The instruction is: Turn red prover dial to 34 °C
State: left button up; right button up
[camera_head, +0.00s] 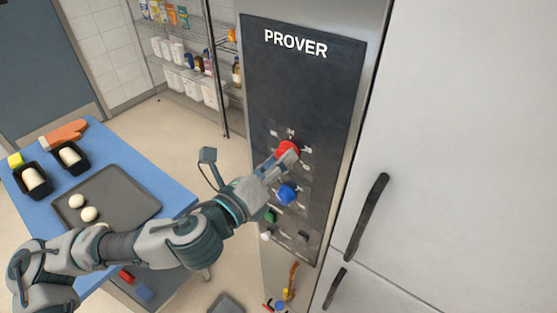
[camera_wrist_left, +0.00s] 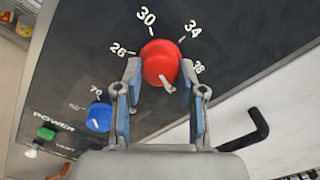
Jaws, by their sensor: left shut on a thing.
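The red prover dial (camera_head: 288,149) is on the dark PROVER panel (camera_head: 300,90), above a blue dial (camera_head: 287,194). In the left wrist view the red dial (camera_wrist_left: 160,60) has white numbers 26, 30, 34 and 38 around it. A small white mark (camera_wrist_left: 167,84) shows at its lower edge, on the side away from 30 and 34. My left gripper (camera_head: 277,162) is shut on the red dial, with one finger on each side of it in the left wrist view (camera_wrist_left: 160,70). My right gripper is not in view.
Below the blue dial (camera_wrist_left: 98,117) are a green button (camera_wrist_left: 46,133) and a white knob (camera_wrist_left: 31,152). A white door with a black handle (camera_head: 367,217) stands right of the panel. A blue table (camera_head: 175,190) with a tray (camera_head: 135,190) is at left.

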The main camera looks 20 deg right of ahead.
pick_arm(q)
jog(key=shift+f+n+p, duration=0.15)
jog(key=shift+n+p, duration=3.9)
jog(key=shift+n, duration=6.55)
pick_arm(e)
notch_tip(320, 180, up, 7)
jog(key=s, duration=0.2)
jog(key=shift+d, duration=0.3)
pick_arm(q)
jog(key=shift+f, duration=0.1)
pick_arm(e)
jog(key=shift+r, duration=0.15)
pick_arm(q)
jog(key=o, duration=1.1)
jog(key=shift+w, duration=0.1)
jog(key=shift+o, duration=0.2)
jog(key=shift+r, duration=0.2)
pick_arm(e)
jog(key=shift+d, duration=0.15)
